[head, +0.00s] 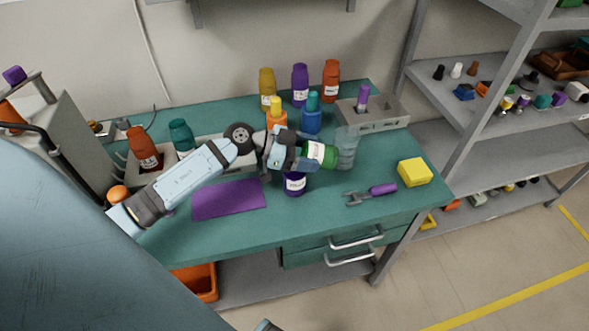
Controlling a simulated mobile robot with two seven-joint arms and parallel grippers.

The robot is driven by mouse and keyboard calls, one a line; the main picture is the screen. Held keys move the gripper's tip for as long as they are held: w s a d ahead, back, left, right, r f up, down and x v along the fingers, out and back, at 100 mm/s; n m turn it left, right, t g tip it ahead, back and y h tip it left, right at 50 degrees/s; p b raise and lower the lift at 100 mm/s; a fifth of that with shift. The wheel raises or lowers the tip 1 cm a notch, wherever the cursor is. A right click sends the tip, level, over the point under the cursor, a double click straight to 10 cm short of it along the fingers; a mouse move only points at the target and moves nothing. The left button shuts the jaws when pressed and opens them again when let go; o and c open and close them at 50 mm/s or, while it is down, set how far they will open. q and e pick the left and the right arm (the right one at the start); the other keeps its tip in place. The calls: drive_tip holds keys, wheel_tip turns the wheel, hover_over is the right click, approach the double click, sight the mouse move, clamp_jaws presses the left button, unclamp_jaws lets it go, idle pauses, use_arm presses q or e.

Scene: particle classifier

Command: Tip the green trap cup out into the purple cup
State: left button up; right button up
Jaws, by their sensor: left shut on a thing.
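My left gripper (302,152) reaches across the bench from the left and is shut on the green trap cup (321,154). The cup has a white label and is tipped over onto its side, with its far end pointing right. A dark purple cup (294,185) with a white label stands on the bench just below and slightly left of the green cup. The gripper and the green cup partly cover its top, so its opening and contents are hidden. I cannot see anything falling from the green cup.
A translucent grey cylinder (347,146) stands right beside the green cup. Orange, blue, purple, red and yellow bottles stand behind it, near a grey block (386,117). A purple mat (229,200), a purple-handled wrench (371,194) and a yellow block (414,172) lie in front.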

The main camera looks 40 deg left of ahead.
sight(303, 155)
use_arm(q)
drive_tip(key=shift+s+a+r+t+h+b, duration=0.1)
drive_tip(key=shift+s+a+t+h+b, duration=0.1)
drive_tip(key=shift+a+t+h+b, duration=0.25)
use_arm(e)
drive_tip(key=shift+f, duration=0.6)
use_arm(q)
drive_tip(key=shift+s+r+t+h+b, duration=0.15)
drive_tip(key=shift+t+h+b, duration=0.3)
drive_tip(key=shift+h+b, duration=0.4)
use_arm(e)
drive_tip(key=shift+a+f, duration=0.1)
drive_tip(key=shift+f, duration=0.4)
use_arm(q)
drive_tip(key=shift+a+r+p, duration=0.1)
drive_tip(key=shift+r+p, duration=0.6)
drive_tip(key=shift+r, duration=0.1)
drive_tip(key=shift+r+t+h+p, duration=0.35)
drive_tip(key=shift+r+p, duration=0.4)
drive_tip(key=shift+r, duration=0.4)
drive_tip(key=shift+s+a+r+t+h+p, duration=0.15)
drive_tip(key=shift+r+t+h+p, duration=0.1)
drive_tip(key=shift+r+p, duration=0.7)
drive_tip(key=shift+r+b, duration=0.2)
drive_tip(key=shift+b, duration=0.15)
use_arm(e)
drive_tip(key=shift+s+r, duration=0.2)
drive_tip(key=shift+r, duration=1.05)
